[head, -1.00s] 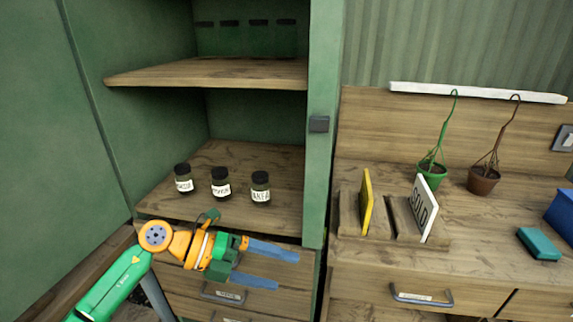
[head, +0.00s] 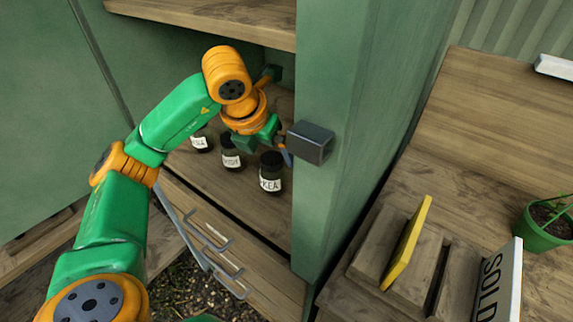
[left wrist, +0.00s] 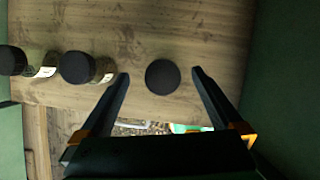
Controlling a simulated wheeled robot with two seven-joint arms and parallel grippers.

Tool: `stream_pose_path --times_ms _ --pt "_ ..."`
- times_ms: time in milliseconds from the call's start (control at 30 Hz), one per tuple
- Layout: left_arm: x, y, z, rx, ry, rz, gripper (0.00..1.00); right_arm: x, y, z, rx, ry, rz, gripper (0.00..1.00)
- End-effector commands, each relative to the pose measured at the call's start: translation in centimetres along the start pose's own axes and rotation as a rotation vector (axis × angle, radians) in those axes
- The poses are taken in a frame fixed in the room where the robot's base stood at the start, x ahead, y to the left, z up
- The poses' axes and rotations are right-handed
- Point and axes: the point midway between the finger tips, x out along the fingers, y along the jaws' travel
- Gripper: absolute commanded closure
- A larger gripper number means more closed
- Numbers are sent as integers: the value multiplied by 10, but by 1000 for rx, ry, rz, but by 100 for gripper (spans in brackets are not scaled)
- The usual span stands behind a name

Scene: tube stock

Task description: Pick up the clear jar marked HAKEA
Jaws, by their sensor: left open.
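The HAKEA jar (head: 271,184) has a black lid and a white label on which "KEA" shows. It stands upright on the cabinet shelf, rightmost of three similar jars. My left gripper (head: 284,152) reaches into the cabinet just behind and above it, partly hidden by its own wrist and the cabinet's latch block. In the left wrist view, the jar's round black lid (left wrist: 162,77) lies between the tips of my open left gripper (left wrist: 160,75), with a gap on each side. The right gripper is not in view.
Two other black-lidded jars (head: 231,153) (head: 200,140) stand to the left on the same shelf (head: 225,185). The green cabinet post with a dark latch block (head: 311,143) is close on the right. An upper shelf (head: 210,20) hangs above.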

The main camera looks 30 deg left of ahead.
Motion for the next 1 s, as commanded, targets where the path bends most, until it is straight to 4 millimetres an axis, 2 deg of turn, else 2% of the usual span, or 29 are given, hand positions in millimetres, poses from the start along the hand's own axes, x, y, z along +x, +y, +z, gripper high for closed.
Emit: stream_pose_path --times_ms 233,333,567,600,967,1000 --pt "41 -5 -3 2 8 0 0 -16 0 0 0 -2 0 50" --pt "59 -6 -4 1 6 -2 0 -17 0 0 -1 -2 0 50" --pt "66 -6 -4 1 2 -2 0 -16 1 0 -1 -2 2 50" --pt "66 -6 -4 1 2 -2 3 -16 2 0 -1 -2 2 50" --pt "66 -6 -4 1 2 -3 100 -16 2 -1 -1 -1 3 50" --pt "65 -6 -3 1 1 -3 100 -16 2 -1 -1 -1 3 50"
